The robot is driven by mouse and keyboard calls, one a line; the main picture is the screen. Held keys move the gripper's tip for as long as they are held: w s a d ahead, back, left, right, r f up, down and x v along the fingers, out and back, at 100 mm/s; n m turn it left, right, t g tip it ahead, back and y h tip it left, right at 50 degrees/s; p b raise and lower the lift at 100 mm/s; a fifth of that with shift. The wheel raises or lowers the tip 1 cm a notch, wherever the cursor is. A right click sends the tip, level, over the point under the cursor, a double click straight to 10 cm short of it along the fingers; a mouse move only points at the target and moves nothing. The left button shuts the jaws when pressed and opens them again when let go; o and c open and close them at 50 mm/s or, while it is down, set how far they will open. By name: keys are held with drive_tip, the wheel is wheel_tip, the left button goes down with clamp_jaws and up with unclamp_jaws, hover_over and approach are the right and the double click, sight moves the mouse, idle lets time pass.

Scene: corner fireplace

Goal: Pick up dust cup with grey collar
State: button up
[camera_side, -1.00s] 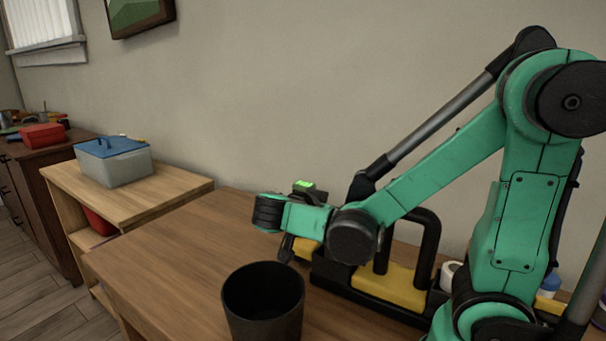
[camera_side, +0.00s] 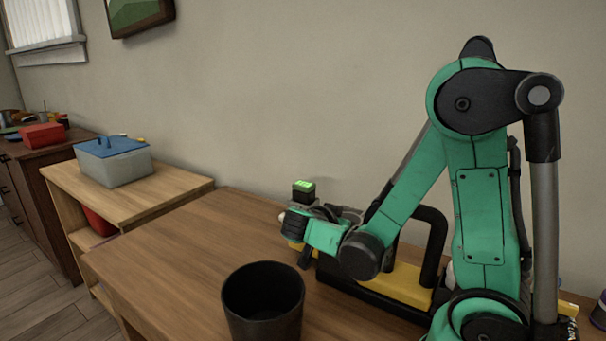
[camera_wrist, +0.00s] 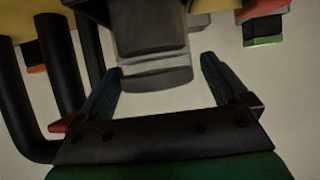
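In the wrist view, a dark cup-like part with a grey collar (camera_wrist: 157,76), which I take to be the dust cup, sits at the top centre. It lies between the two fingers of my gripper (camera_wrist: 163,78). The fingers are apart, with a clear gap on the right and a very narrow one on the left, so my gripper looks open around it. In the side view, my gripper (camera_side: 297,222) is in front of the yellow and black rack-like piece; its fingertips and the cup cannot be made out clearly there.
A black and yellow piece with a tall black handle (camera_side: 433,245) stands close behind my wrist. A black block with a green top (camera_side: 303,190) is just beyond my gripper. An open dark bin (camera_side: 263,300) stands in front. The wooden table (camera_side: 180,255) is clear at left.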

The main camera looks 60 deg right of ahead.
drive_tip(key=c, duration=0.8)
drive_tip(key=shift+c, duration=0.2)
drive_tip(key=shift+r, duration=0.15)
wheel_tip(320, 180, up, 20)
idle(0.3)
